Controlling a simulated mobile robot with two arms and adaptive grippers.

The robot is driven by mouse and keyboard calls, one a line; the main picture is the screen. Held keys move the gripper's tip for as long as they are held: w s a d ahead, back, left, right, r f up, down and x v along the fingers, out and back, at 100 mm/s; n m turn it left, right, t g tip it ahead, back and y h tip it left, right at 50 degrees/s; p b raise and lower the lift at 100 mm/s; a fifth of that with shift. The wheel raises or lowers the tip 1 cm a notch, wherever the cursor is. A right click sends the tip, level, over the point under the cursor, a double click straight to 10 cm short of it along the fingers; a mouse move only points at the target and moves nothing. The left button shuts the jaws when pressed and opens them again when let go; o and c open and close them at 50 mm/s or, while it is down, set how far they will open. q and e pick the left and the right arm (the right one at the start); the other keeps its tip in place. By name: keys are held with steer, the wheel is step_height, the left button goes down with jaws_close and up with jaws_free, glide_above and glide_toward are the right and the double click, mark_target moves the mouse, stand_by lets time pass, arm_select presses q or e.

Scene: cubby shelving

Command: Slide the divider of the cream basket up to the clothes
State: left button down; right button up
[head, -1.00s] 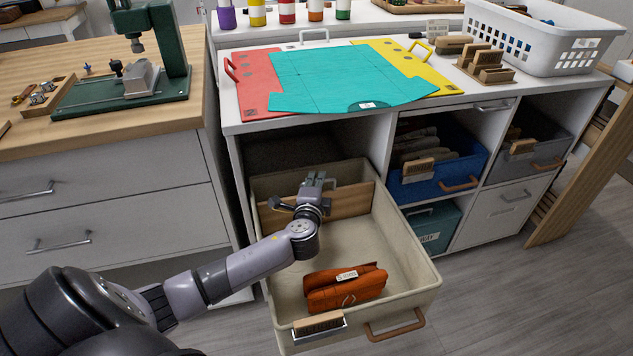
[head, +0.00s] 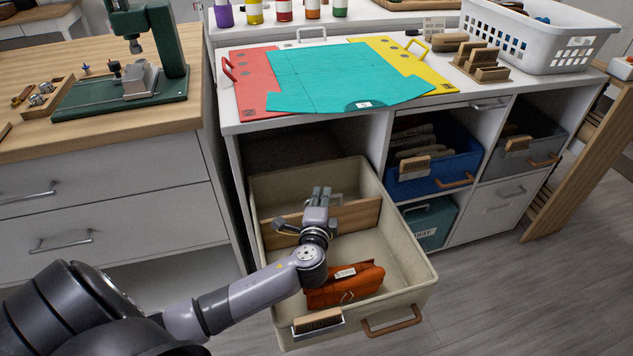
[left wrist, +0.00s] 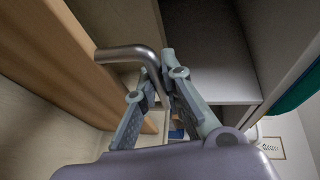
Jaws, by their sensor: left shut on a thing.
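My left gripper (head: 319,196) reaches in over the clothes to the divider. In the left wrist view its fingers (left wrist: 157,80) are closed on the divider's metal handle (left wrist: 122,54). My right gripper is out of view.
A blue bin (head: 440,172) and a grey bin (head: 535,150) fill cubbies to the right. A white countertop (head: 300,122) with coloured folding boards is above.

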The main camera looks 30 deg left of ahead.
arm_select(q)
steer(key=shift+s+d+f, duration=0.1)
steer(key=shift+s+d, duration=0.6)
steer(key=shift+d, duration=0.05)
steer(key=c, duration=1.7)
jaws_free()
steer(key=v, duration=1.2)
steer(key=shift+a, duration=0.1)
